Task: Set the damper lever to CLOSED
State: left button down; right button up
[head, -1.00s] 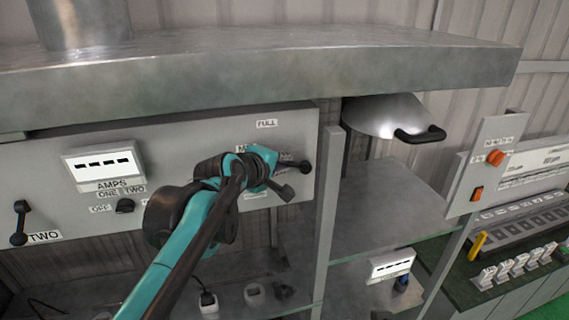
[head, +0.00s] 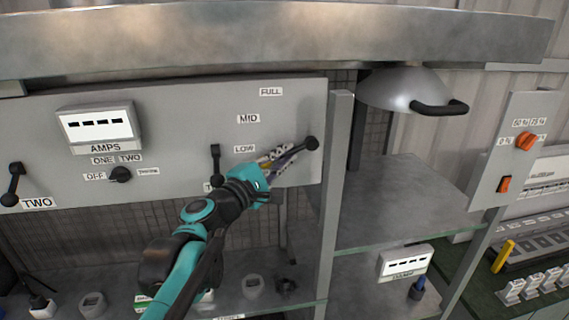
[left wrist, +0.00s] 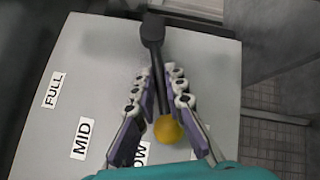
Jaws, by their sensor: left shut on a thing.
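The damper lever (left wrist: 160,65) is a dark rod with a yellow ball knob (left wrist: 168,130), reaching from a black pivot (head: 312,143) at the panel's right edge. In the head view it slants down-left from the pivot, its knob end near and slightly below the LOW label (head: 244,149). FULL (head: 271,92) and MID (head: 248,119) labels sit above. No CLOSED label is readable; my gripper covers the area below LOW. My left gripper (head: 286,158) is shut on the lever, its fingers on either side of the rod in the left wrist view (left wrist: 162,82). My right gripper is out of view.
A second black lever (head: 215,165) stands just left of my gripper. A metal hood (head: 250,35) overhangs the panel. A domed lid with a black handle (head: 405,90) hangs to the right, above a glass shelf (head: 400,200). Smaller items stand on the shelf below.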

pick_arm(q)
jog(key=shift+w+d+f+n+t+b, duration=0.1)
jog(key=shift+d+f+n+t+b, duration=0.15)
jog(key=shift+f+n+t+b, duration=0.45)
jog(key=shift+d+f+n+t+b, duration=0.25)
jog(key=shift+n+t+b, duration=0.15)
jog(key=shift+n+b, duration=0.45)
jog(key=c, duration=1.6)
grip_release()
jog(key=shift+o, duration=0.2)
jog(key=v, duration=1.2)
jog(key=shift+w+f, duration=0.1)
jog(key=shift+f, duration=0.15)
